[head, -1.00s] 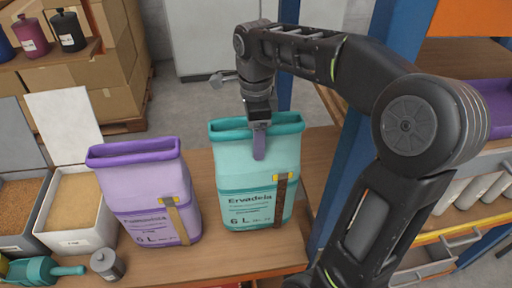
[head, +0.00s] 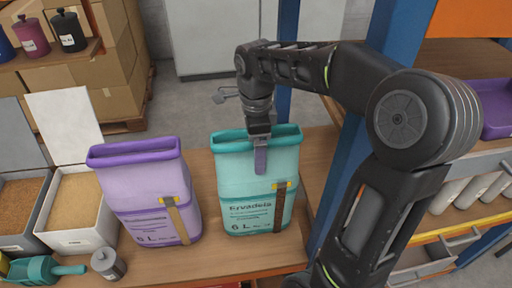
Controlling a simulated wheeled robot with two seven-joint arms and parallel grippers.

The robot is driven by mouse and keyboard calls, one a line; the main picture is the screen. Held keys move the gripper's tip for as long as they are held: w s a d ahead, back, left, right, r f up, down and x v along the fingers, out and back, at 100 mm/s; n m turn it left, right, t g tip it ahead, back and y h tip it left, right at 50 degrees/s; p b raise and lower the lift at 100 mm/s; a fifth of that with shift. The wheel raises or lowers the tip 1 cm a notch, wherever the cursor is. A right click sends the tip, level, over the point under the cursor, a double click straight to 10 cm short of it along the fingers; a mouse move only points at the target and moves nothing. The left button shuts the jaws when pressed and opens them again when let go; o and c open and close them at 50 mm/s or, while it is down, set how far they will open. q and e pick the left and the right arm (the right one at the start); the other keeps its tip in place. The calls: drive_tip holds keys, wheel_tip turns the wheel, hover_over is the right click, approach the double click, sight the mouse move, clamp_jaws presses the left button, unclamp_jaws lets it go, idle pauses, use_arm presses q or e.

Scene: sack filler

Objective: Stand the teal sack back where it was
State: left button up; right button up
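The teal sack (head: 248,180) is upright with its mouth open, at the right part of the wooden table, just right of the purple sack (head: 155,200). My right gripper (head: 260,158) comes down from above and is shut on the sack's near rim, one finger showing on the outside of the front wall. The other finger is hidden inside the mouth. The sack's base is at or very near the table top; I cannot tell if it bears on it. My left gripper is not in view.
Bins of grain (head: 75,210), a teal scoop (head: 42,270) and a grey bottle (head: 108,263) are on the table at the left. A blue post (head: 345,180) and shelving stand close on the right. Bare table (head: 220,262) shows in front of the sacks.

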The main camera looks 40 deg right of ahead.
drive_tip(key=shift+r, duration=0.1)
wheel_tip(320, 180, up, 8)
drive_tip(key=shift+f+p, duration=0.2)
drive_tip(key=shift+p, duration=0.15)
idle(0.7)
